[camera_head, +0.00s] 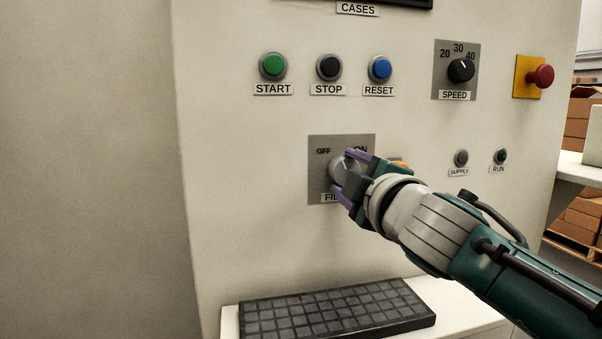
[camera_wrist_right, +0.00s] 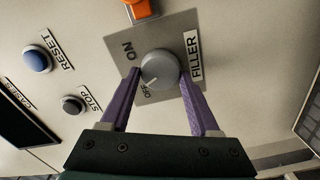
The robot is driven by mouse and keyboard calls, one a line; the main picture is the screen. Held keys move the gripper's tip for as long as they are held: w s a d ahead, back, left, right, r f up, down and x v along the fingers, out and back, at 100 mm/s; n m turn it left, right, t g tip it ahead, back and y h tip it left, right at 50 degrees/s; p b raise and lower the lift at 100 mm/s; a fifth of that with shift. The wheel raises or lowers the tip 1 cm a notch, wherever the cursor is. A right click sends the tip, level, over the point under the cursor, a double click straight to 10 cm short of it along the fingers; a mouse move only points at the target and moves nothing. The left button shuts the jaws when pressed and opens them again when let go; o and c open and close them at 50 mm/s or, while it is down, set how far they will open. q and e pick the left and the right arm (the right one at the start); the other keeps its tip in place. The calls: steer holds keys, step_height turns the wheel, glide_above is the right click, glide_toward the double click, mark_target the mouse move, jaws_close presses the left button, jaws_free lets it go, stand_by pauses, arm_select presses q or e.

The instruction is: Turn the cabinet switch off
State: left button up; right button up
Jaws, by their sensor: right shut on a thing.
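The cabinet switch is a round grey knob (camera_head: 341,171) on a grey plate (camera_head: 317,172) marked OFF and ON, with a FILLER label below, partly hidden by a finger. It also shows in the right wrist view (camera_wrist_right: 161,66). There, the pale mark on the knob lies on the side near the OFF lettering. My right gripper (camera_head: 340,172) comes in from the right, shut on the knob, with one purple finger on either side of it. My left gripper is not in view.
Above are the START (camera_head: 273,66), STOP (camera_head: 329,67) and RESET (camera_head: 380,68) buttons, the SPEED dial (camera_head: 461,70) and a red mushroom button (camera_head: 540,76). An orange part (camera_wrist_right: 141,9) sits close beside the switch plate. A keyboard (camera_head: 337,312) lies on a shelf below.

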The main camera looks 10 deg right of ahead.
steer(key=n, duration=0.4)
steer(key=shift+f, duration=0.1)
stand_by(0.5)
steer(key=o, duration=1.4)
steer(key=shift+c, duration=0.2)
steer(key=shift+s, duration=0.1)
steer(key=shift+s, duration=0.3)
steer(key=s+p, duration=0.2)
steer(key=s, duration=0.7)
steer(key=shift+d, duration=0.15)
